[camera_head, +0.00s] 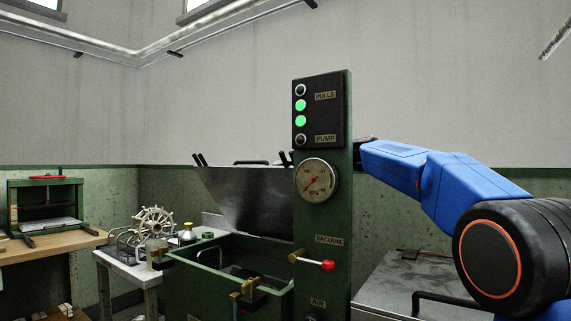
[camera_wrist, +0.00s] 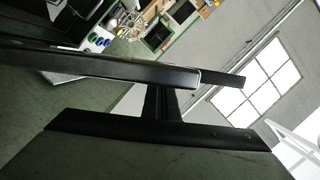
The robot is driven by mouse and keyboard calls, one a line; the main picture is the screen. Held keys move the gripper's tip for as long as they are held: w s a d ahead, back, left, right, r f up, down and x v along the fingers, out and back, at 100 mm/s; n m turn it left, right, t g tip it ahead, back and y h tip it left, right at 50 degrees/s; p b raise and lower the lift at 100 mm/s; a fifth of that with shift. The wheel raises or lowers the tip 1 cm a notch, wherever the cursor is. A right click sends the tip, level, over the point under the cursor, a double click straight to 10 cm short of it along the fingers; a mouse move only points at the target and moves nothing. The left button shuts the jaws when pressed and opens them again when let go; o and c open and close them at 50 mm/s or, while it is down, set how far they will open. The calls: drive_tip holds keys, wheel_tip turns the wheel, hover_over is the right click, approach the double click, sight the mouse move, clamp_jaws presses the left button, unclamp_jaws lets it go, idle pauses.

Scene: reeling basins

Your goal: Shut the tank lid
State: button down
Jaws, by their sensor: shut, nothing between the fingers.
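The tank (camera_head: 225,275) is a green open-topped basin left of the upright panel in the head view. Its metal lid (camera_head: 245,195) stands raised and tilted above the rear of the opening, with a dark handle (camera_head: 250,162) along its top edge. My blue arm reaches in from the right, and its end passes behind the panel at about the height of the lid's top. My gripper is hidden there in the head view and is shut and empty. Dark bars fill the middle of the wrist view; I cannot tell which are fingers and which are other parts.
The green panel (camera_head: 321,220) with lights, gauge (camera_head: 317,180) and red-knobbed lever (camera_head: 327,265) stands between my arm and the lid. A metal-topped unit (camera_head: 395,285) lies at right. A side table holds a spoked wheel (camera_head: 154,225); a press (camera_head: 45,205) stands far left.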

sight(276, 174)
drive_tip(key=shift+n, duration=0.7)
drive_tip(key=shift+s+a+f, duration=0.6)
drive_tip(key=shift+s+f, duration=0.15)
drive_tip(key=shift+s, duration=0.1)
drive_tip(key=shift+s+a+f, duration=0.55)
drive_tip(key=shift+s+f, duration=0.2)
drive_tip(key=shift+s, duration=0.05)
